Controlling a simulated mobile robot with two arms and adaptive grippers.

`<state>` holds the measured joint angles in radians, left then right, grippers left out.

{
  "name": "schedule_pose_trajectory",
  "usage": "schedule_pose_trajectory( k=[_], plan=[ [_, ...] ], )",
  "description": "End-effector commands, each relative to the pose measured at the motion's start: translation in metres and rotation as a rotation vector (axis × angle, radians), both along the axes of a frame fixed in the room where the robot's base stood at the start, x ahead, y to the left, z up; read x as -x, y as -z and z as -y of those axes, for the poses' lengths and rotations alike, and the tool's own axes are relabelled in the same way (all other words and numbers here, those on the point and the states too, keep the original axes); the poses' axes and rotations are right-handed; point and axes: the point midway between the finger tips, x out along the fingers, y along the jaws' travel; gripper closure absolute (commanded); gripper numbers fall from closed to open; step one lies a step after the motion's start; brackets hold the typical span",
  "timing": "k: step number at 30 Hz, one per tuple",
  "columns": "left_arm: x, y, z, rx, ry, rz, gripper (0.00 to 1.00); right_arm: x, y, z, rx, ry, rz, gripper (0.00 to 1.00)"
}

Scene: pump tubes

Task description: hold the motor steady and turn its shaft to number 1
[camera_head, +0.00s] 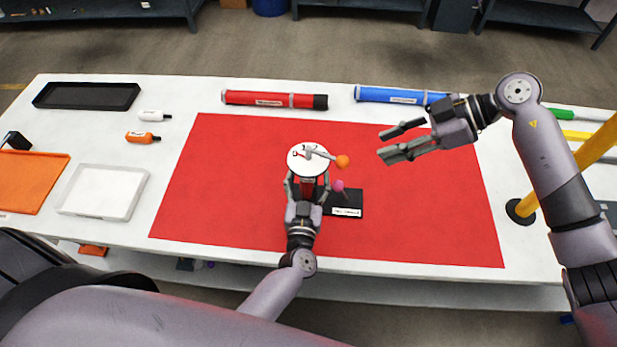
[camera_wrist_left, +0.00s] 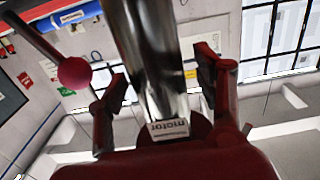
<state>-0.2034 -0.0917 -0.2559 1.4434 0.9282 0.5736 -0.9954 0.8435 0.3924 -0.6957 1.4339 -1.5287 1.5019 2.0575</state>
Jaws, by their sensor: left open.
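The motor (camera_head: 308,187) stands upright on the red mat (camera_head: 230,180), with a round white numbered dial (camera_head: 299,162) on top. A grey lever on the dial ends in an orange ball (camera_head: 342,161), pointing right. A pink ball (camera_head: 339,185) sticks out lower at its right; it also shows in the left wrist view (camera_wrist_left: 75,72). My left gripper (camera_head: 307,181) is open, its fingers on both sides of the motor. In the left wrist view the shiny labelled cylinder (camera_wrist_left: 150,60) stands between the fingers (camera_wrist_left: 161,80), with gaps visible. My right gripper (camera_head: 384,145) is open and empty, right of the dial.
A black labelled block (camera_head: 346,203) lies right of the motor. Red (camera_head: 270,98) and blue (camera_head: 400,95) tubes lie at the back. A yellow post (camera_head: 570,165) stands at the right. Trays and small bottles are at the left. Much of the mat is clear.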

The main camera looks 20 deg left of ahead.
Motion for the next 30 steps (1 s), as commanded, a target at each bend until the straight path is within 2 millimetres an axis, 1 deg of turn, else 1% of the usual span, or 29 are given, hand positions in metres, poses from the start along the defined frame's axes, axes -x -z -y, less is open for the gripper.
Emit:
schedule_pose_trajectory(
  k=[5, 30],
  plan=[
    [0.0000, 0.0001, -0.0001, -0.001, 0.000, 0.000, 0.38, 0.0000, 0.0000, 0.0000, 0.000, 0.000, 0.000, 0.67],
    [0.0003, 0.0001, 0.0003, 0.000, 0.000, 0.000, 0.93, 0.0000, 0.0000, 0.0000, 0.000, 0.000, 0.000, 0.67]
  ],
)
